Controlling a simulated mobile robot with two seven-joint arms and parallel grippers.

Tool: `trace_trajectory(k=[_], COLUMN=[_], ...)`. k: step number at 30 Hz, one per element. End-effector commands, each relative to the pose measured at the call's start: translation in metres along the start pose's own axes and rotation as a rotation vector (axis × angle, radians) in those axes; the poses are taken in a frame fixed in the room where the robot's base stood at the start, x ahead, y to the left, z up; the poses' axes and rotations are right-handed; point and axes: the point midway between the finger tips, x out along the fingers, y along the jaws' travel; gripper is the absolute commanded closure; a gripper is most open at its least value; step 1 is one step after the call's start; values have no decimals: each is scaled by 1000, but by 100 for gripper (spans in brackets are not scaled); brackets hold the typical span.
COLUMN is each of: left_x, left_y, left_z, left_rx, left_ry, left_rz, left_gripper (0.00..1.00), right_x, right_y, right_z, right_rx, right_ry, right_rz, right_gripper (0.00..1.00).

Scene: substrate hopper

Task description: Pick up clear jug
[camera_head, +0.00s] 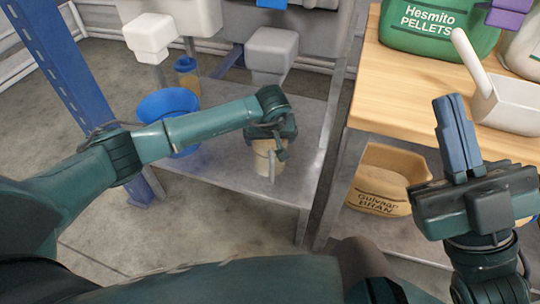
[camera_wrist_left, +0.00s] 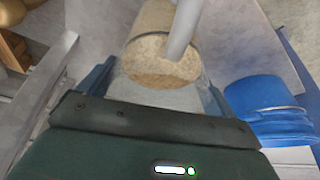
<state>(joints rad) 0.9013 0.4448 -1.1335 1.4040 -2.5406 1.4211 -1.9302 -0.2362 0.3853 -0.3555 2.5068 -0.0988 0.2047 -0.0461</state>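The clear jug (camera_head: 268,160) holds tan grain and stands upright at the lower shelf, below my left gripper. In the left wrist view the jug (camera_wrist_left: 158,62) shows its grain and a pale grey handle (camera_wrist_left: 184,28). My left gripper (camera_head: 270,138) is over the jug's upper part. In the left wrist view its fingers (camera_wrist_left: 158,92) flank the jug, one on each side; whether they press on its walls is unclear. My right gripper (camera_head: 452,138) is raised at the right, its fingers together with nothing between them.
A blue bucket (camera_head: 168,104) stands left of the jug, with an amber, blue-topped container (camera_head: 187,76) behind. A grey hopper spout (camera_head: 271,50) hangs above. The wooden table (camera_head: 395,75) at right holds a green pellet container (camera_head: 432,38) and white scoop (camera_head: 505,103); a bran sack (camera_head: 376,192) sits below.

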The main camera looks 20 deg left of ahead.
Motion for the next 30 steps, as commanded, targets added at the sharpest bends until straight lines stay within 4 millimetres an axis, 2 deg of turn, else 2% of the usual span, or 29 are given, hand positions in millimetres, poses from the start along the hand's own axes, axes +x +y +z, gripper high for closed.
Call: trace_trajectory(k=[2, 21, 30], left_x=[0, -1, -8], left_y=[0, 0, 0], left_z=[0, 0, -4], left_rx=[0, 0, 0], left_ry=[0, 1, 2], left_rz=[0, 1, 1], left_gripper=[16, 67, 67], right_x=[0, 0, 3], right_y=[0, 0, 2], right_z=[0, 0, -2], right_rx=[0, 1, 9], right_ry=[0, -1, -12], right_rz=[0, 0, 1], right_gripper=[100, 100, 100])
